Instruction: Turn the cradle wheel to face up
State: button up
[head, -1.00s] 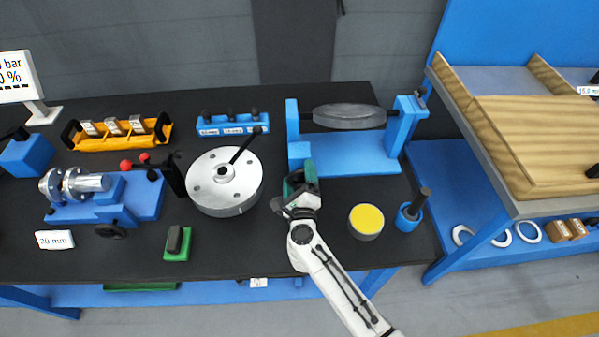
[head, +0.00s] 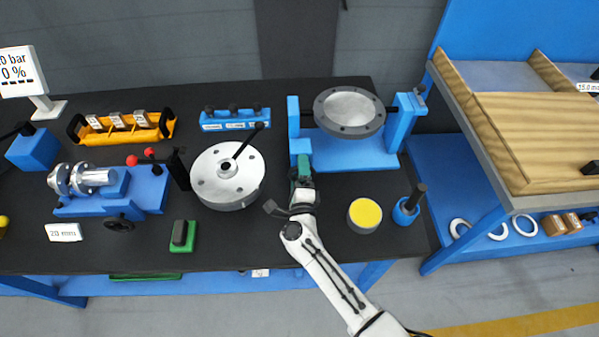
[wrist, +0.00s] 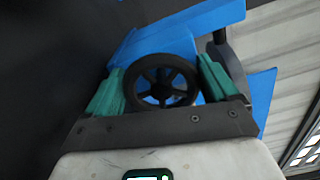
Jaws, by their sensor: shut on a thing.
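A blue cradle (head: 352,152) stands at the back right of the black bench. Between its posts a round grey flanged part (head: 350,106) hangs on a horizontal axle, its pale recessed face and bolted rim tilted up toward the head camera. My gripper (head: 302,168) is at the cradle's front left corner. In the wrist view a black spoked handwheel (wrist: 161,104) sits between the green fingers of my gripper (wrist: 160,72), which are shut on its rim from both sides. In the head view my gripper hides the handwheel.
A grey round lid with a black handle (head: 227,178) stands left of my gripper. A yellow-topped cylinder (head: 365,214) and a blue cup with a black tool (head: 406,211) stand to the right. A blue rack (head: 235,121) is behind.

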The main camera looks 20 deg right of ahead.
jog(key=o, duration=0.8)
jog(key=v, duration=1)
jog(key=shift+s+a, duration=0.15)
jog(key=shift+s, duration=0.25)
